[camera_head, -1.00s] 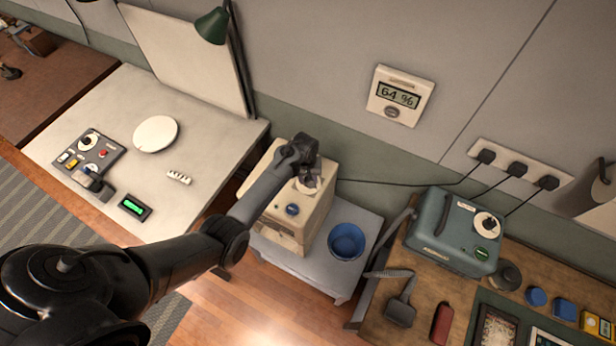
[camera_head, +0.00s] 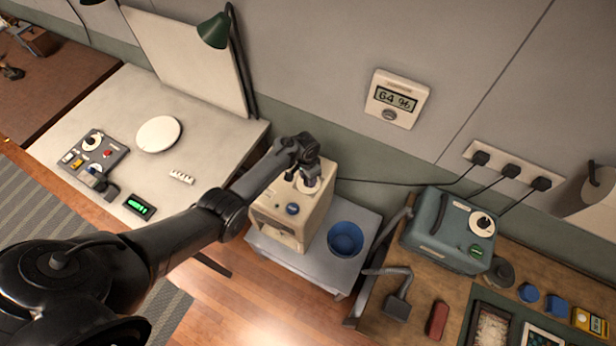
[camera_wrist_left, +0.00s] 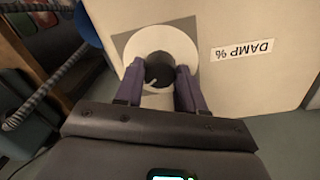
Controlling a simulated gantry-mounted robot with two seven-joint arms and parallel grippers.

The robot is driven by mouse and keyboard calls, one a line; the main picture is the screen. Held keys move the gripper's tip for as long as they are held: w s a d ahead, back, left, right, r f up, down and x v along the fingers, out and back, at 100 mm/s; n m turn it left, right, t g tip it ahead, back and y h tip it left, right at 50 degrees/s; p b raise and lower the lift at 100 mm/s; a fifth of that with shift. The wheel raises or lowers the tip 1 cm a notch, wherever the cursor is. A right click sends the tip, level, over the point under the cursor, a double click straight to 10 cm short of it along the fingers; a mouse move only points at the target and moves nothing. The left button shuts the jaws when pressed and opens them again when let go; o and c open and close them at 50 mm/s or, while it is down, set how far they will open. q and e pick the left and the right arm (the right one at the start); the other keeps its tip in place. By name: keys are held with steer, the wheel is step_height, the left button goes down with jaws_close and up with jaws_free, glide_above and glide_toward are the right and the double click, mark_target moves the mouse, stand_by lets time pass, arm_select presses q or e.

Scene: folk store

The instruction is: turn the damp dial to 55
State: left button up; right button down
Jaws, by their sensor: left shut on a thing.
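The damp dial (camera_wrist_left: 159,70) is a dark knob on a white disc, on the top of a cream box (camera_head: 325,205). A "DAMP %" label (camera_wrist_left: 243,49) shows upside down beside it in the left wrist view. My left gripper (camera_wrist_left: 160,88) is shut on the dial's knob, with a finger on each side. In the head view my left gripper (camera_head: 308,168) reaches down onto the box's top and partly hides the dial. The wall display (camera_head: 397,98) reads 64 %. My right gripper is not in view.
A blue bowl (camera_head: 346,239) stands right of the box. A teal machine (camera_head: 450,230) stands further right on a wooden bench. A green lamp (camera_head: 214,30) hangs over the pale table (camera_head: 215,135) at left.

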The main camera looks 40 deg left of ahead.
arm_select(q)
steer(key=m, duration=0.3)
steer(key=shift+m, duration=0.4)
steer(key=shift+m+b, duration=0.5)
steer(key=shift+m, duration=1.8)
steer(key=o, duration=1)
steer(key=shift+o, duration=0.2)
